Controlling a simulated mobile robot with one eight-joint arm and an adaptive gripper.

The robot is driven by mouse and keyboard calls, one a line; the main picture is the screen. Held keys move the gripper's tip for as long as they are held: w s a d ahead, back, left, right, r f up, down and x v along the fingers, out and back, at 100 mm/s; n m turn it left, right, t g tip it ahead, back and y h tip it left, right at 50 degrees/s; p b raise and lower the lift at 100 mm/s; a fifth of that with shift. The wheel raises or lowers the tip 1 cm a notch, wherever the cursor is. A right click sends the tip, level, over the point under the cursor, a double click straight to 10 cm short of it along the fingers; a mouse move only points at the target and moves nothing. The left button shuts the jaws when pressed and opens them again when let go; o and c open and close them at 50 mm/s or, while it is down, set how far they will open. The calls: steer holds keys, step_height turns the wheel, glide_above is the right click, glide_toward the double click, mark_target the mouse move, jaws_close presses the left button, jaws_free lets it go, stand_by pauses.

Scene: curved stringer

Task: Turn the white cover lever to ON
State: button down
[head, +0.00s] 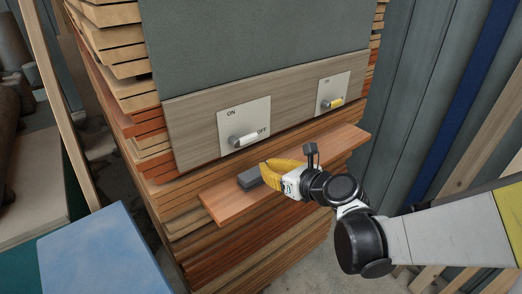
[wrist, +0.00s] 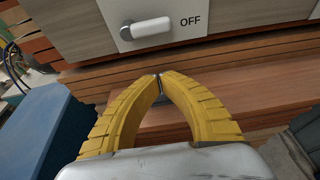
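The white lever (head: 243,140) sits on a pale plate (head: 245,115) marked ON at upper left and OFF at right. Its free end points right, toward OFF. In the wrist view the lever (wrist: 146,28) is above and beyond my fingertips, with the OFF label to its right. My gripper (head: 263,172) has yellow fingers and is in front of and below the lever, just over the shelf. In the wrist view its fingertips (wrist: 158,78) meet, with nothing clearly held between them. The gripper is apart from the lever.
A second plate (head: 341,92) with a yellow lever (head: 332,103) is to the right on the same wooden board. A dark grey block (head: 250,178) lies on the reddish plank shelf (head: 230,204), close to my fingertips. A blue box (head: 95,250) stands at lower left.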

mark_target(244, 139)
steer(key=x, duration=0.8)
steer(key=shift+w+a, duration=0.2)
steer(key=shift+w, duration=0.05)
steer(key=r, duration=0.3)
steer(key=shift+s+d+r+p, duration=0.15)
steer(key=shift+s+r+p, duration=0.1)
steer(key=shift+p, duration=0.15)
steer(key=shift+r, duration=0.2)
steer(key=shift+w, duration=0.2)
steer(key=shift+s, duration=0.1)
steer(key=shift+w, duration=0.2)
